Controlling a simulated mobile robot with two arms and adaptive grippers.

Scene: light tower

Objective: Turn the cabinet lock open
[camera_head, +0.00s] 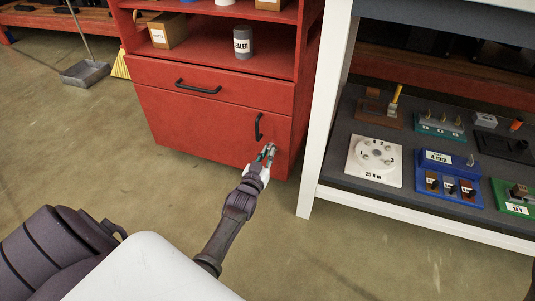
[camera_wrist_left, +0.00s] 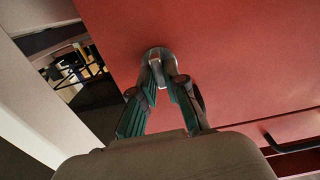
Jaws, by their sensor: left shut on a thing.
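The red cabinet (camera_head: 210,120) has a closed lower door with a black vertical handle (camera_head: 258,127) near its right edge. Below that handle, my left gripper (camera_head: 268,150) reaches the door front and hides the lock in the head view. In the left wrist view the round metal lock (camera_wrist_left: 158,53) sits on the red door panel (camera_wrist_left: 235,50). My left gripper's fingertips (camera_wrist_left: 162,80) are closed together on the lock's small turning piece, which they mostly cover; how far it is turned cannot be told. My right gripper is not in view.
A closed drawer with a black handle (camera_head: 198,88) is above the door. A sealer can (camera_head: 243,42) and a box (camera_head: 167,31) stand on the shelf. A white-framed table (camera_head: 420,215) with several fixtures is close on the right. The floor at left is mostly clear.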

